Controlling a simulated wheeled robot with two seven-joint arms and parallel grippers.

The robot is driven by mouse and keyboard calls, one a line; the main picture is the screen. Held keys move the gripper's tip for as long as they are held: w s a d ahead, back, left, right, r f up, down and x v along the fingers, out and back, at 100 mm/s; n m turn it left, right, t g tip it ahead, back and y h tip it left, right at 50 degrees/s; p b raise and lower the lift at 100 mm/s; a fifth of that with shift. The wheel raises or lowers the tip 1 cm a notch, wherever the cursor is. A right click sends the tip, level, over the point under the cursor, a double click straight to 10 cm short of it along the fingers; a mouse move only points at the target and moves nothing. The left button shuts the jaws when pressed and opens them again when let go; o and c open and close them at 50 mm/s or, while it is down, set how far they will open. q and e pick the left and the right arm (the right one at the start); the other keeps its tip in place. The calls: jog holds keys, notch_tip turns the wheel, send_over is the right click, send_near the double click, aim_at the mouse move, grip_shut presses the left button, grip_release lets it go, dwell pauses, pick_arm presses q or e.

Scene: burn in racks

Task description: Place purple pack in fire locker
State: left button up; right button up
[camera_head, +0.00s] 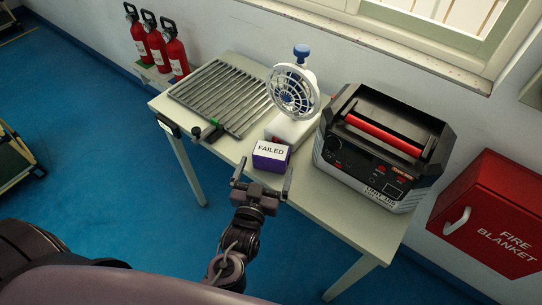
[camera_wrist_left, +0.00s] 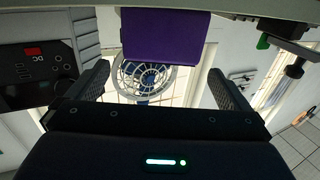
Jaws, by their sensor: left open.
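The purple pack (camera_head: 269,163), a small box with a white top reading FAILED, sits at the front edge of the table. My left gripper (camera_head: 264,173) is open and empty just in front of it, with its fingers spread toward the pack. In the left wrist view, the purple pack (camera_wrist_left: 165,38) shows at the top, ahead of and between the open fingers (camera_wrist_left: 158,68), apart from them. The red locker (camera_head: 486,222) marked FIRE BLANKET is on the wall at the right, with a pale handle and its door shut. My right gripper is not in view.
The table (camera_head: 222,146) also holds a slatted metal rack (camera_head: 222,95), a white fan (camera_head: 293,92) behind the pack and a bulky black-and-grey unit (camera_head: 380,145) to its right. Red extinguishers (camera_head: 156,42) stand at the back left. Blue floor (camera_head: 90,120) at left is clear.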

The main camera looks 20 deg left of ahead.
aim_at(274, 143)
pick_arm(q)
jog(key=w, duration=0.2)
jog(key=w+p, duration=0.1)
jog(key=w, duration=0.4)
jog(key=shift+a+f, duration=0.25)
jog(key=shift+f, duration=0.15)
jog(key=shift+c, duration=0.4)
jog(key=c, duration=1)
jog(key=shift+r, duration=0.15)
jog(key=shift+c, duration=0.4)
